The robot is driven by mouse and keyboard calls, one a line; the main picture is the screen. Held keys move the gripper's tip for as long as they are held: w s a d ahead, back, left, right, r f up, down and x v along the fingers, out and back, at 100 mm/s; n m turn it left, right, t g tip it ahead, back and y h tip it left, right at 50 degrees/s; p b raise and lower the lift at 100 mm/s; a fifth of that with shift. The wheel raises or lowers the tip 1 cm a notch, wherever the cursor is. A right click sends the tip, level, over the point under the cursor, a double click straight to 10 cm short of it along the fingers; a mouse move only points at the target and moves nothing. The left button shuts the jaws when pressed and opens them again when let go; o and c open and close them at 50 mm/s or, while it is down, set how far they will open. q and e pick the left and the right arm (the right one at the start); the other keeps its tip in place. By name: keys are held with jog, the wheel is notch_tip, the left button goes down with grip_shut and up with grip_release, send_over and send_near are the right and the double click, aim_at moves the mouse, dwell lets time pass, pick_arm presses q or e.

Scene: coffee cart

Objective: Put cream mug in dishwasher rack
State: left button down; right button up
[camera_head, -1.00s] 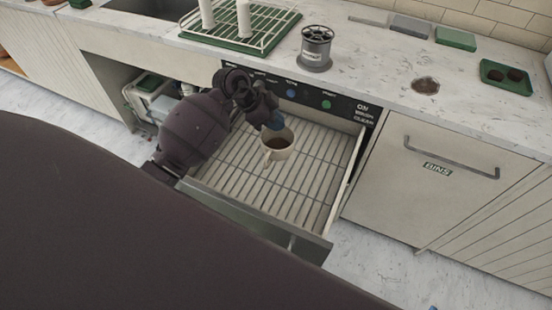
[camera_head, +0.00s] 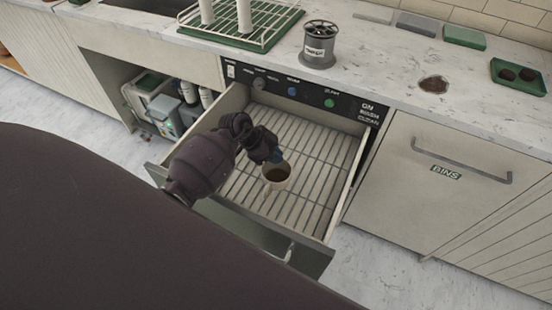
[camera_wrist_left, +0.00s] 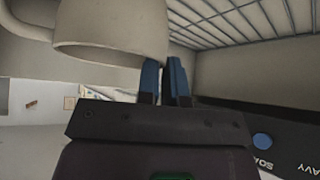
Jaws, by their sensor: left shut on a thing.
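The cream mug (camera_head: 277,185) has dark brown contents and is upright over the middle of the slatted dishwasher rack (camera_head: 325,150) in the pulled-out drawer. My left gripper (camera_head: 279,157) is shut on the mug's rim at its far side. In the left wrist view the mug (camera_wrist_left: 110,30) fills the upper left, its handle at the left edge, with the blue fingertips (camera_wrist_left: 165,80) at its rim. The rack slats (camera_wrist_left: 235,20) show behind it. I cannot tell whether the mug's base touches the slats. My right gripper is not in view.
The open drawer's front wall (camera_head: 235,232) and side walls surround the rack, which otherwise looks empty. The control panel (camera_head: 310,92) is behind it.

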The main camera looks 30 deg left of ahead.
pick_arm(q)
jog(key=shift+f, duration=0.9)
jog(key=shift+f, duration=0.45)
jog(key=c, duration=1.3)
grip_release()
jog(key=shift+o, duration=0.2)
